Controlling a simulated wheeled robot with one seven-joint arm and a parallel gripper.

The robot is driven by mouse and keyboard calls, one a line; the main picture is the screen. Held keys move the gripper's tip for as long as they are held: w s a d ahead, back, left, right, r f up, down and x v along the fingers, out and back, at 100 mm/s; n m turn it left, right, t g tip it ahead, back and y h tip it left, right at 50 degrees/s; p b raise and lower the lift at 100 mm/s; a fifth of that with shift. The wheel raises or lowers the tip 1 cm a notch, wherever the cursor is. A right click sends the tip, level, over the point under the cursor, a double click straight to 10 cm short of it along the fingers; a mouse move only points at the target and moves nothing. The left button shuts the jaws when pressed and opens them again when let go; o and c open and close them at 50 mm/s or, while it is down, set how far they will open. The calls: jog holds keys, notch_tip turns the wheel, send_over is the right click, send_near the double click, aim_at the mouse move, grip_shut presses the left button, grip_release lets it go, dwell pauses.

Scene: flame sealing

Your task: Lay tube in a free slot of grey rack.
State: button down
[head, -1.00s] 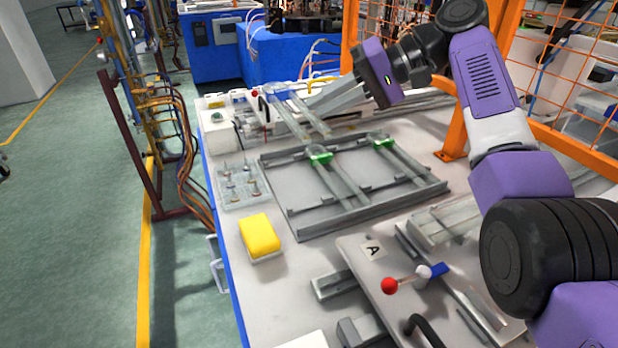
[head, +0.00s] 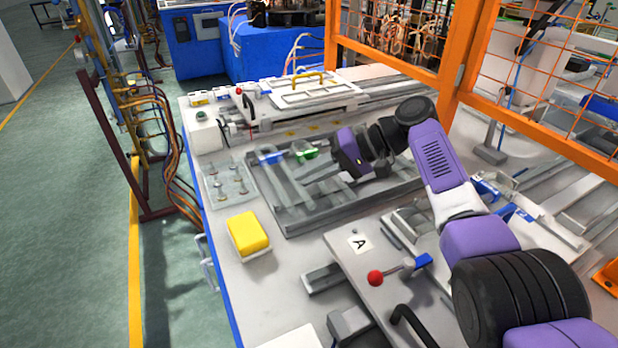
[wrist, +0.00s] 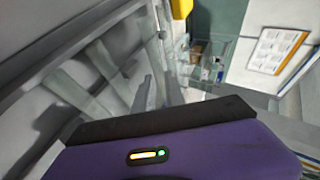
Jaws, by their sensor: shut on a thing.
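The grey rack (head: 310,222) lies on the bench in the middle of the head view. My gripper (head: 292,180) is low over the rack, coming from the right, and is shut on a clear tube with a blue collar (head: 270,157). This tube lies lengthwise over the rack's left part; I cannot tell whether it touches the rails. Just right of it is a clear tube with a green collar (head: 305,153) in the rack, partly behind my gripper. In the wrist view, the fingertips (wrist: 147,95) show beside pale clear tubes.
A yellow block (head: 248,232) and a tray of small parts (head: 229,183) stand left of the rack. A white plate marked A with a red-knobbed lever (head: 376,278) is in front. A long white machine (head: 310,95) is behind. An orange mesh fence (head: 400,45) stands at the back right.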

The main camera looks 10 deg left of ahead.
jog(key=shift+f, duration=0.55)
jog(key=shift+f, duration=0.15)
jog(key=c, duration=1.7)
grip_release()
jog(key=shift+r, duration=0.2)
jog(key=p+v, duration=0.2)
jog(key=v, duration=1)
